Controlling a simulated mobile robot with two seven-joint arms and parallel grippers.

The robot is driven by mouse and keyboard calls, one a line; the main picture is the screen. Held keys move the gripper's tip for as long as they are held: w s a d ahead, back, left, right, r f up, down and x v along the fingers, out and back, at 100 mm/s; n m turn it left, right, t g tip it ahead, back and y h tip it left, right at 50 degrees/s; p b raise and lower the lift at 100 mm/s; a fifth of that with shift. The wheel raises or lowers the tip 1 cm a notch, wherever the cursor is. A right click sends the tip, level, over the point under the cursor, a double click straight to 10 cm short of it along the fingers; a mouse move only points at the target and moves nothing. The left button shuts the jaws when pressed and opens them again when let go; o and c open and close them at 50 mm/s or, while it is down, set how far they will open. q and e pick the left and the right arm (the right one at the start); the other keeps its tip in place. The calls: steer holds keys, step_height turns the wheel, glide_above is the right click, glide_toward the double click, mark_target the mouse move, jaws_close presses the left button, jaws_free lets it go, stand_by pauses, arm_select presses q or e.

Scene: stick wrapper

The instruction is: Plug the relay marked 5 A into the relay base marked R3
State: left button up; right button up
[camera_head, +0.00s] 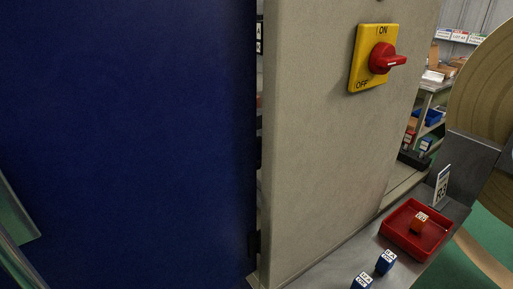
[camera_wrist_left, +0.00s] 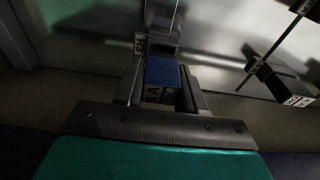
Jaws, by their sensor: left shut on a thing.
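In the left wrist view my left gripper (camera_wrist_left: 163,88) is shut on a blue relay (camera_wrist_left: 162,72), one finger on each side. A white label on the relay's near face shows an "A"; the rest is too dark to read. A small white label (camera_wrist_left: 140,44), seeming to read R3 but turned, sits just beyond the relay. A grey relay base (camera_wrist_left: 163,47) lies in line with the relay's far end. I cannot tell whether the two touch. In the head view the left gripper is hidden behind the blue door, and the right gripper is not seen.
The blue door (camera_head: 125,140) fills the head view's left. The grey cabinet side (camera_head: 320,150) carries a red switch (camera_head: 382,58). On the metal shelf stand blue relays (camera_head: 386,262) and a red tray (camera_head: 396,236) with an orange relay (camera_head: 419,223). Another labelled block (camera_wrist_left: 297,100) is right in the wrist view.

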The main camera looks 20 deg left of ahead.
arm_select(q)
steer(key=shift+x, duration=0.9)
stand_by(0.5)
steer(key=o, duration=1.1)
steer(key=shift+w+a, duration=0.1)
steer(key=shift+o, duration=0.2)
steer(key=b+v, duration=0.3)
steer(key=v, duration=1)
steer(key=shift+b, duration=0.3)
